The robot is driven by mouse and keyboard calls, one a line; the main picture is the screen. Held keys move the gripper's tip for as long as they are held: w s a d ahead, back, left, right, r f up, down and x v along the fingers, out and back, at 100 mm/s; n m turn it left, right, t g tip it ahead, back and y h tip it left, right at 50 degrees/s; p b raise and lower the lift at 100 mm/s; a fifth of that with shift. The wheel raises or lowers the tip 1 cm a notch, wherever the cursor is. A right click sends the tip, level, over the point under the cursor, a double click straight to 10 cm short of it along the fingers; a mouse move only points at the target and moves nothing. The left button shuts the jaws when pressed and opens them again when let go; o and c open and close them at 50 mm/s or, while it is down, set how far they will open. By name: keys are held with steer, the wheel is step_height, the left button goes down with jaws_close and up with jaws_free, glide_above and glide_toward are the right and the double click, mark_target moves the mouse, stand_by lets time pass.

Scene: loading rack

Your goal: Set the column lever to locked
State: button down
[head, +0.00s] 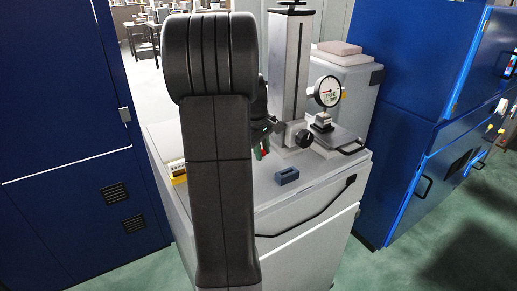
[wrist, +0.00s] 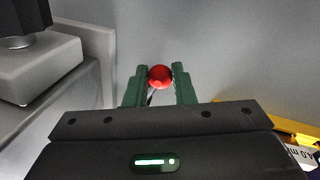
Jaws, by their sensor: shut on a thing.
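The column (head: 290,70) stands upright on the grey cabinet in the head view, behind my arm. The lever's red ball knob (wrist: 159,77) sits between the two green fingers of my gripper (wrist: 160,84) in the wrist view, with a thin dark rod below it. The gripper is shut on the knob. In the head view my arm hides most of the gripper, and only a little red (head: 258,153) shows beside a green finger. The rest of the lever and any lock marking are hidden.
A round dial gauge (head: 327,91), a black knob (head: 305,138) and a blue slotted block (head: 287,177) are on the cabinet top (head: 330,176). A yellow box (head: 178,172) lies at the left. Blue cabinets (head: 420,110) stand on the right.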

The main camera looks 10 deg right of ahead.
steer(key=shift+w+d+n+t+y+p, duration=0.15)
steer(key=shift+d+n, duration=0.25)
steer(key=shift+n, duration=0.4)
steer(key=shift+w+d+n+t+y+p, duration=0.1)
steer(key=shift+d+n+p, duration=0.15)
steer(key=shift+d+n, duration=0.4)
steer(key=shift+w+d+n+t+y+p, duration=0.1)
steer(key=shift+d+n+y+p, duration=0.1)
steer(key=shift+n, duration=0.75)
steer(key=c, duration=1.2)
jaws_free()
steer(key=shift+r, duration=0.15)
step_height(320, 180, up, 13)
steer(key=s+a+b, duration=0.1)
steer(key=s, duration=0.1)
steer(key=shift+s+r, duration=0.15)
steer(key=shift+s, duration=0.05)
steer(key=shift+a, duration=0.1)
